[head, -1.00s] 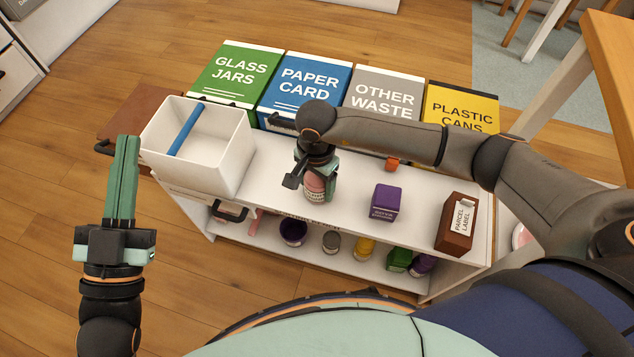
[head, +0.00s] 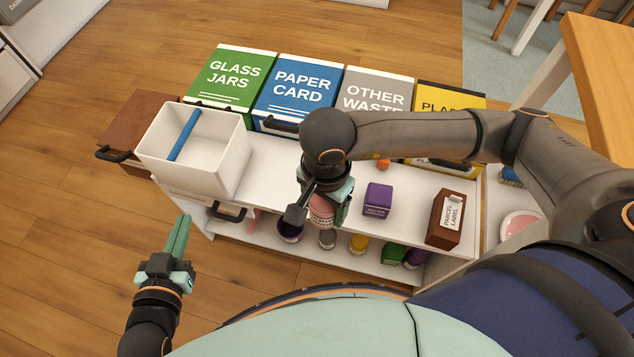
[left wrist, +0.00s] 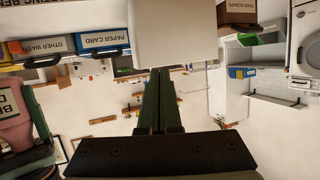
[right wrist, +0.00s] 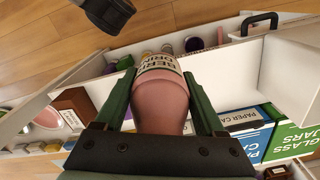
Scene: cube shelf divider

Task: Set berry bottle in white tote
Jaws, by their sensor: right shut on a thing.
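The berry bottle (head: 320,211) is pink with a pale label. It also shows in the right wrist view (right wrist: 160,98), where its label is partly readable. My right gripper (head: 325,203) is shut on it and holds it over the front of the shelf top, seemingly raised. The fingers hide part of the bottle in the head view. The white tote (head: 211,181), with a blue handle bar, stands open at the left end of the shelf top. It also shows in the left wrist view (left wrist: 172,35). My left gripper (head: 182,230) is shut and empty, in front of the tote.
A purple box (head: 377,200) and a brown parcel-label box (head: 446,218) stand right of the bottle. Green, blue, grey and yellow bins line the back. Several containers stand on the lower shelf. The shelf top between tote and bottle (head: 268,175) is clear.

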